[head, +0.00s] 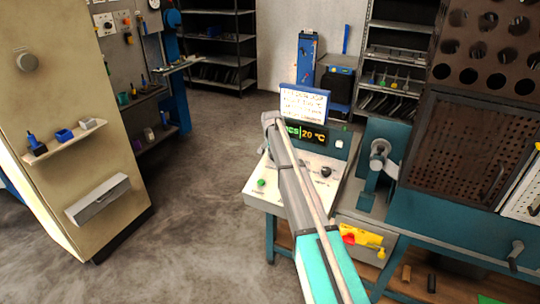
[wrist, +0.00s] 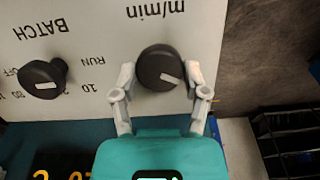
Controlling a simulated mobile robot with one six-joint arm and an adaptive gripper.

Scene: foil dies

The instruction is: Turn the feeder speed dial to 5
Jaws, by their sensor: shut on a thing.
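The feeder speed dial (wrist: 158,62) is a round black knob below an upside-down "m/min" label in the wrist view. Its white pointer line slants to the lower right. My gripper (wrist: 161,78) has one grey finger at each side of the knob and is shut on it. Fingers and teal gripper body hide part of the panel, and I cannot read the numbers around this dial. In the head view my arm covers this dial and the gripper.
A second black knob, marked BATCH (wrist: 42,78), is left of the dial in the wrist view. The white control panel (head: 257,199) has a green button (head: 261,182) and a lit display (head: 312,133). A teal press-like mechanism (head: 375,160) stands to the right. Open floor lies left.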

